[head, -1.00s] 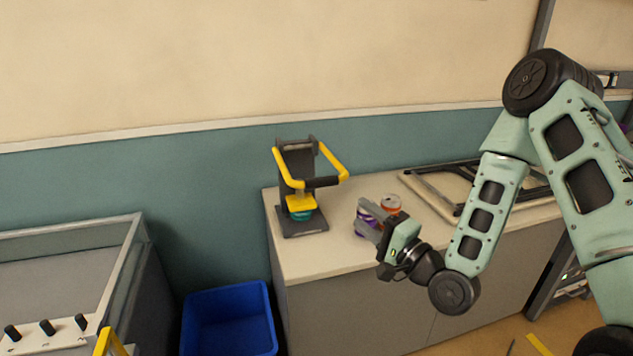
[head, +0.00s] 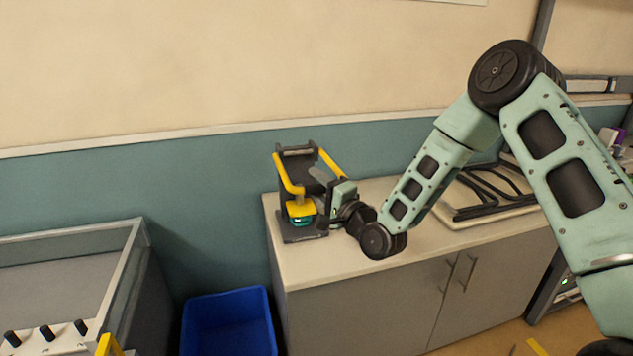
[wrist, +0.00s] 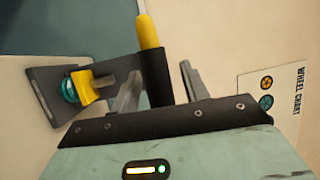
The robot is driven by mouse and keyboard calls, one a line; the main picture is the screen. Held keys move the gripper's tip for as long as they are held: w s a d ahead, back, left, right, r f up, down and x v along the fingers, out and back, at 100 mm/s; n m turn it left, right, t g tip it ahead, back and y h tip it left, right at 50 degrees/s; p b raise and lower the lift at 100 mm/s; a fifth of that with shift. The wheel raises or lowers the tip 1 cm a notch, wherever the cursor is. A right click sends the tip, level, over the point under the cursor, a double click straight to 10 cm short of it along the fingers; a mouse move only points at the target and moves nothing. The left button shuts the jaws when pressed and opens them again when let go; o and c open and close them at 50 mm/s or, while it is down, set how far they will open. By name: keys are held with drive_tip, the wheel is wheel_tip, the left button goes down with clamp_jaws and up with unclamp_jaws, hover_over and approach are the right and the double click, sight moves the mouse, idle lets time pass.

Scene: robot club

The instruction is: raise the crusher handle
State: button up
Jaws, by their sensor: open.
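The crusher (head: 297,152) stands on the counter, a dark frame with a yellow press plate (head: 300,209) over a teal can (head: 302,221). Its yellow handle (head: 288,176) slopes forward and down from the top of the frame. My gripper (head: 326,190) is at the handle's front and hides the dark grip in the head view. In the wrist view the dark grip (wrist: 157,75) lies between my two open fingers (wrist: 158,90), with a yellow handle bar (wrist: 148,30) beyond it. I cannot tell whether either finger touches it.
The counter (head: 310,265) has a dark metal frame (head: 480,195) at its right. A blue bin (head: 228,320) stands on the floor at left, beside a glass-walled machine (head: 75,275). A wheel chart (wrist: 270,95) shows in the wrist view.

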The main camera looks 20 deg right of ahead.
drive_tip(key=shift+w+a, duration=0.1)
drive_tip(key=shift+w, duration=0.2)
